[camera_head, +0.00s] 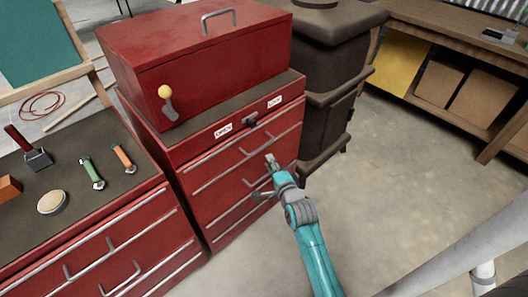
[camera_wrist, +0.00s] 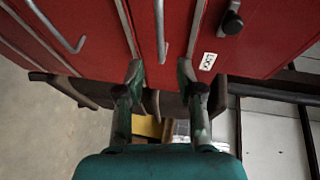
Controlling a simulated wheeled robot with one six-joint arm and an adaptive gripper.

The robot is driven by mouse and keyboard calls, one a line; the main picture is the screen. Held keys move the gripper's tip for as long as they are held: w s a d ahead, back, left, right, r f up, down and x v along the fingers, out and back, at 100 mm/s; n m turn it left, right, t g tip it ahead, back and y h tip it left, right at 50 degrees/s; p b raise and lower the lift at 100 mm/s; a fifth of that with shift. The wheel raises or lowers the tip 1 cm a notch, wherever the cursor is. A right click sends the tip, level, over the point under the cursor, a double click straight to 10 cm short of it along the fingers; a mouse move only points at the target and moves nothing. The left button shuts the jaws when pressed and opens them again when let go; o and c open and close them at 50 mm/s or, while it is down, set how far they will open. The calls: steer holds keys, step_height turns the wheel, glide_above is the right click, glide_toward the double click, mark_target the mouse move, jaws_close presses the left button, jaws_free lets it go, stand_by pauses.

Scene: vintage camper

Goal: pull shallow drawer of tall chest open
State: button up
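The tall red chest (camera_head: 240,185) has a shallow top drawer (camera_head: 222,160) with a grey bar handle (camera_head: 257,147). The drawer looks shut. My gripper (camera_head: 268,172) is in front of the chest's upper drawers. In the wrist view, my gripper (camera_wrist: 161,72) is open, with one finger on each side of the near end of a bar handle (camera_wrist: 161,30). I cannot tell whether they touch it. A dark latch (camera_head: 249,122) sits above the drawer, between an OPEN label (camera_head: 223,130) and a LOCK label (camera_head: 274,102). These two fingers hold nothing visibly clamped.
A red toolbox (camera_head: 200,60) with a yellow-knobbed lever stands on the chest. A low red cabinet (camera_head: 120,245) with tools on top is at left. A dark stove (camera_head: 325,70) stands close at right. Open floor (camera_head: 410,180) lies to the right.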

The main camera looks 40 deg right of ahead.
mark_target(262, 148)
steer(key=x, duration=1)
steer(key=shift+w+d+f, duration=0.1)
steer(key=shift+w, duration=0.2)
steer(key=shift+c, duration=0.2)
jaws_close()
